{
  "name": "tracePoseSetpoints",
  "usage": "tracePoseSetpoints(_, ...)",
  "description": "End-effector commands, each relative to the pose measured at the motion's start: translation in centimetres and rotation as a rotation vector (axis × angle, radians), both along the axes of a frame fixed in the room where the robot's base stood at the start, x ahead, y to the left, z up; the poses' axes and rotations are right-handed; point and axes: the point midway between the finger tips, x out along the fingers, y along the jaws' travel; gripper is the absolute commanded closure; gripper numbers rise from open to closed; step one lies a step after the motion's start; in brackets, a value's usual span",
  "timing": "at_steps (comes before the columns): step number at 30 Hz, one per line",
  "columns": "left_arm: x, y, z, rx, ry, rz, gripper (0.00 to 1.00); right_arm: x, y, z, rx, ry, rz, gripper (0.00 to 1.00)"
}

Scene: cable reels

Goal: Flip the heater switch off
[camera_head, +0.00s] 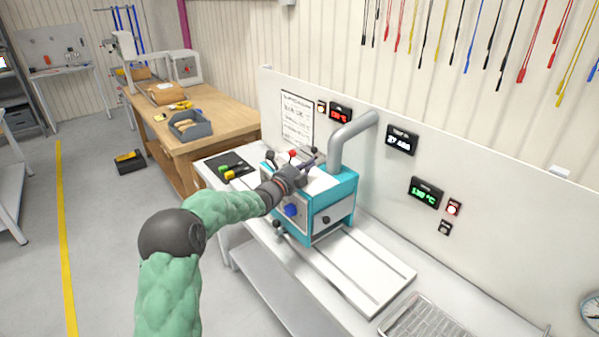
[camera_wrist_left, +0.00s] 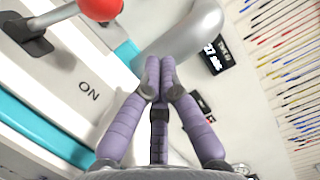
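A teal and white machine (camera_head: 328,212) stands on the white bench. A lever with a red ball knob (camera_head: 292,153) is on its top; the knob also shows in the left wrist view (camera_wrist_left: 101,6), with "ON" printed on the white surface near it. My left gripper (camera_head: 310,163) is over the machine top, beside the red knob. In the left wrist view its purple fingers (camera_wrist_left: 160,66) are together with nothing between them, apart from the knob. I cannot tell from any label which control is the heater switch. My right gripper is not in view.
A grey pipe (camera_head: 350,138) rises from the machine to the back panel. The panel carries displays, including a green temperature readout (camera_head: 425,193), and a lit red button (camera_head: 453,207). A wire tray (camera_head: 424,320) lies at the bench front. A wooden bench (camera_head: 220,120) stands behind, left.

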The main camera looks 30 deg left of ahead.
Motion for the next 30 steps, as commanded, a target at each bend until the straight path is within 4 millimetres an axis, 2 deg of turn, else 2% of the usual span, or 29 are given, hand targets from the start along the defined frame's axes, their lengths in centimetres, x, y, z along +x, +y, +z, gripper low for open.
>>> tracePoseSetpoints(2, 1.2, -0.3, 0.0, 0.000, -0.001, -0.001, 1.00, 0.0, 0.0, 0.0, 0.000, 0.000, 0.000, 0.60)
tracePoseSetpoints(3, 0.8, 0.9, 0.3, 0.004, -0.002, 0.005, 1.00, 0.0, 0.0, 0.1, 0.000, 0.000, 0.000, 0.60)
tracePoseSetpoints(6, 0.5, 2.2, 0.5, 0.002, -0.001, 0.003, 1.00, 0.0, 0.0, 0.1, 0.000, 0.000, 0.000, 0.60)
tracePoseSetpoints(12, 0.2, 3.5, 0.7, 0.001, 0.000, 0.002, 1.00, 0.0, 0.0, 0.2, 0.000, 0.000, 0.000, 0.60)
tracePoseSetpoints(30, 0.1, 3.8, 1.0, -0.021, 0.009, 0.001, 1.00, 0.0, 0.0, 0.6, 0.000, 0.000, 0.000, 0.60)
